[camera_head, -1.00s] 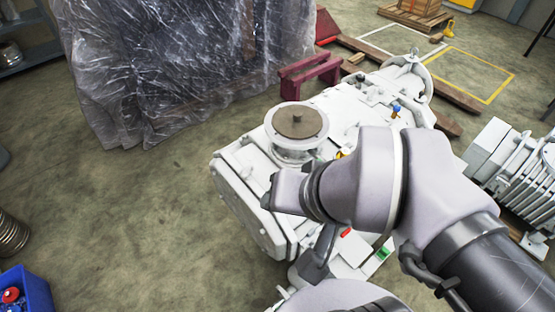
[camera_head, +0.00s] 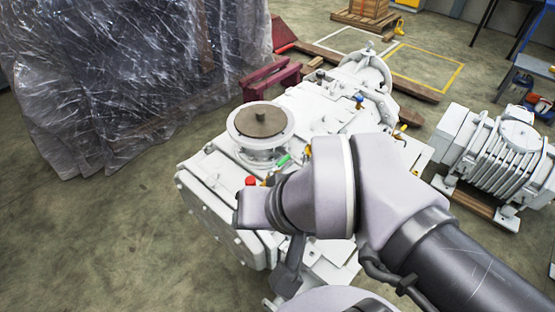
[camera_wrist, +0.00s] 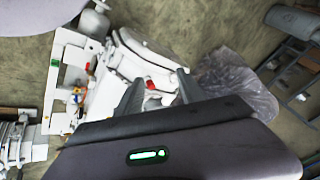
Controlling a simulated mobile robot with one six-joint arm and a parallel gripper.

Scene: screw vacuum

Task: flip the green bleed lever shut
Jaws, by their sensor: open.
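In the head view a small green lever (camera_head: 284,160) shows on the white vacuum pump (camera_head: 330,100), just right of the round flange and above my wrist. A red knob (camera_head: 251,181) sits below the flange, close to my wrist. In the wrist view my gripper (camera_wrist: 158,84) is open, its two dark fingers apart and pointing at the pump. A red part (camera_wrist: 151,85) appears between the fingers; I cannot tell its depth. A green patch (camera_wrist: 54,63) shows at the pump's left; I cannot tell if it is the lever. My arm hides part of the pump in the head view.
The round flange (camera_head: 260,122) stands up on the pump near my wrist. A plastic-wrapped load (camera_head: 120,80) stands at the left and a second grey machine (camera_head: 495,155) at the right. Bare floor (camera_head: 95,240) is clear at the lower left.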

